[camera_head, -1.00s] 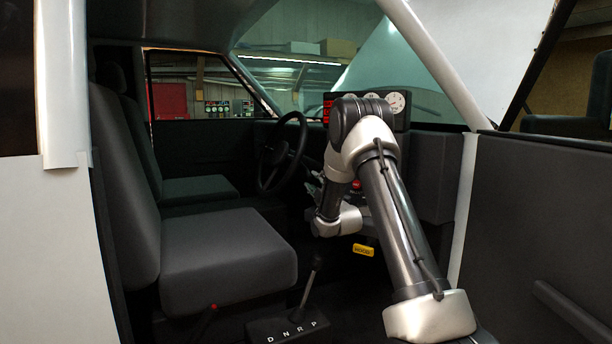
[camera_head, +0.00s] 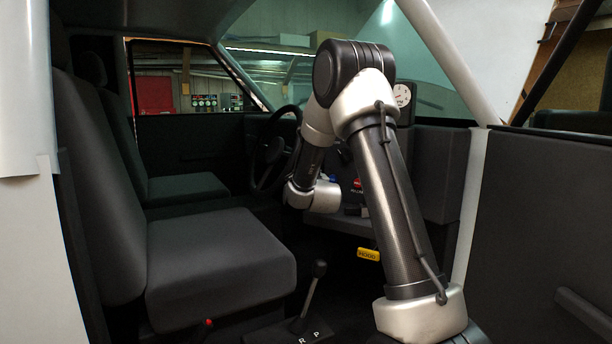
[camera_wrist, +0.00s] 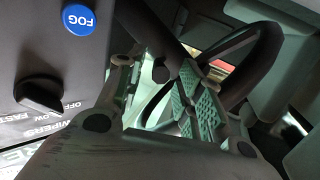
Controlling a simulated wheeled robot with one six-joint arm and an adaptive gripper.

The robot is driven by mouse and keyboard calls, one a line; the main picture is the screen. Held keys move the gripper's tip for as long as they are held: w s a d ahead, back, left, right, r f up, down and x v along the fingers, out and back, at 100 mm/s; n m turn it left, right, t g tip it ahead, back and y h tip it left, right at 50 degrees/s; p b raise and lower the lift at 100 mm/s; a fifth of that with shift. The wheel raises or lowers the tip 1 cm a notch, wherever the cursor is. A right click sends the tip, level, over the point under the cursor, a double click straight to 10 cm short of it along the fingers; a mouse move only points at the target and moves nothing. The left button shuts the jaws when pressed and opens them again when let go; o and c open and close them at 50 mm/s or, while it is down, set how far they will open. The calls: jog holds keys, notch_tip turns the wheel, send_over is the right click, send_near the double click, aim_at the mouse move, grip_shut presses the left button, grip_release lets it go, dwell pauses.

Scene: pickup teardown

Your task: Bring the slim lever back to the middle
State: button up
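A slim dark lever (camera_wrist: 146,35) with a rounded end runs down from the top in the wrist view, in front of the steering wheel (camera_wrist: 252,70). My gripper (camera_wrist: 157,82) is in the same view, its fingers spread with green ribbed pads on the right one. The lever's rounded end lies between the fingers in the picture; I cannot tell if either touches it. In the head view the steering wheel (camera_head: 268,150) is beyond my arm, and my arm hides the gripper and lever.
A blue FOG button (camera_wrist: 79,19) and a black wiper knob (camera_wrist: 39,95) sit on the panel at left. In the head view are the front seat (camera_head: 220,260), the floor shifter (camera_head: 312,290), a yellow HOOD handle (camera_head: 368,254) and the door pillar (camera_head: 472,190).

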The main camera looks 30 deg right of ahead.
jog(key=shift+x, duration=1.85)
jog(key=shift+c, duration=0.4)
grip_shut()
